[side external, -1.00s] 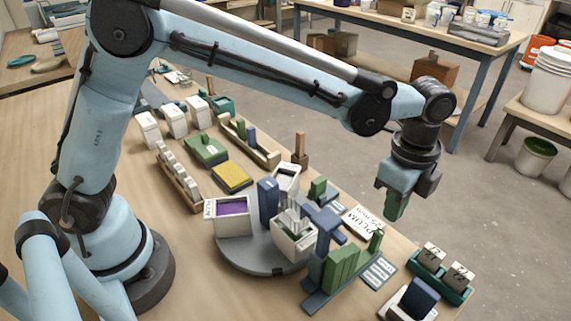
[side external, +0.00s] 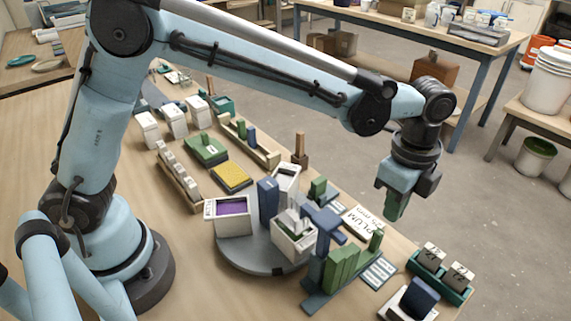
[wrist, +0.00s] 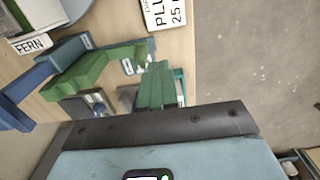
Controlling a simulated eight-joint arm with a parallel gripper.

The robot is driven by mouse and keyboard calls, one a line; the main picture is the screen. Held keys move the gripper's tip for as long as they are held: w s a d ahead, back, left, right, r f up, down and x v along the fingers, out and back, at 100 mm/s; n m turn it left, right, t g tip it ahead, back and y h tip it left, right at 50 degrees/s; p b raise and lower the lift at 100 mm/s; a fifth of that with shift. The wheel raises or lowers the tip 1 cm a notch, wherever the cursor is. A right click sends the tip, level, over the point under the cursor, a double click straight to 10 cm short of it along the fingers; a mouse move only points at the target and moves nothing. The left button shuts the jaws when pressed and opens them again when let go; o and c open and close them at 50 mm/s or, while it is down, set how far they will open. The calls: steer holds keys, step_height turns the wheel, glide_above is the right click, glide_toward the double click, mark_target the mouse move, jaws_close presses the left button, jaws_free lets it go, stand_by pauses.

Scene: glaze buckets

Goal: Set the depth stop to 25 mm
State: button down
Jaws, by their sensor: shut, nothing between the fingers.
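My gripper (side external: 394,206) hangs pointing down in the side view, shut and empty, above and beyond the far right table edge. Its green fingers also show in the wrist view (wrist: 158,88). A white card (side external: 363,222) reading PLUM and 25 mm lies left of and below it; part of the card shows in the wrist view (wrist: 165,12). A fixture with upright green blocks (side external: 342,266) stands near the front, beside a marked plate (side external: 378,272). A blue fixture with a green block (side external: 319,188) stands behind it. I cannot tell which part is the depth stop, or its setting.
A round grey turntable (side external: 238,258) carries white buckets, one with purple glaze (side external: 232,208). A green tray (side external: 442,278) holds two white tagged blocks. A white holder with a dark blue block (side external: 420,297) stands in front. Open floor lies beyond the table's right edge.

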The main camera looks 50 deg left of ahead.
mark_target(380, 231)
steer(key=shift+f, duration=0.1)
stand_by(0.4)
steer(key=shift+f, duration=1.6)
steer(key=shift+s, duration=0.1)
steer(key=shift+s, duration=1.2)
step_height(380, 231, up, 7)
steer(key=shift+w, duration=0.35)
